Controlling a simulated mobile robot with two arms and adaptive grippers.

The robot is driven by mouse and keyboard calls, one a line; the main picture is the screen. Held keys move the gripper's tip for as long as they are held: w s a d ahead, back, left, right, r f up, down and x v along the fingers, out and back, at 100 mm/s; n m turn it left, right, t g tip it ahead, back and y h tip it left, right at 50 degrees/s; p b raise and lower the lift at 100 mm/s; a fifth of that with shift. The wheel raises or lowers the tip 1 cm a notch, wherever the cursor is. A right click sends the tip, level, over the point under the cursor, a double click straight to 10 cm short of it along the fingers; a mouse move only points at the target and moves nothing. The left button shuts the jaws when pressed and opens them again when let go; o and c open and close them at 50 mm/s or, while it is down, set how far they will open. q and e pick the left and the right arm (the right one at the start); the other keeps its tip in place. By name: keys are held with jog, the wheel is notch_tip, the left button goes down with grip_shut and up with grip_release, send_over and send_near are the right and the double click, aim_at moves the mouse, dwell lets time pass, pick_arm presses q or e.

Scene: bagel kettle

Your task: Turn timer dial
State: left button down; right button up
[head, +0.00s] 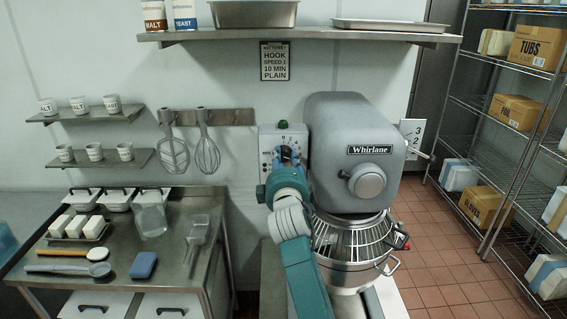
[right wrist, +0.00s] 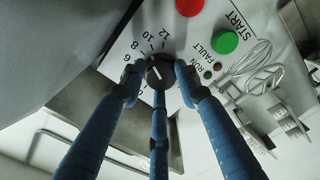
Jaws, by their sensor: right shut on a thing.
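The timer dial (right wrist: 157,72) is a small dark round knob on the mixer's pale control panel (right wrist: 95,50). A printed scale surrounds it, with 8, 10 and 12 readable. The lower numbers are partly covered by a finger. My left gripper is not visible.
The grey mixer (head: 350,130) with its wire bowl guard (head: 350,238) stands just right of my right arm. A red button (right wrist: 189,5) and a green button (right wrist: 225,42) sit near the dial. A recipe sign (head: 274,61) reads 10 MIN.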

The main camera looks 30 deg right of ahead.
jog(key=shift+d+f+m, duration=0.1)
jog(key=shift+d+m, duration=0.05)
jog(key=shift+m, duration=0.65)
jog(key=shift+f, duration=0.15)
jog(key=o, duration=1.1)
jog(key=shift+s, duration=0.1)
jog(key=shift+d, duration=0.15)
jog(key=shift+s+a, duration=0.35)
jog(key=shift+a, duration=0.1)
jog(key=v, duration=1.1)
jog(key=shift+s+d, duration=0.2)
jog(key=shift+d, duration=0.05)
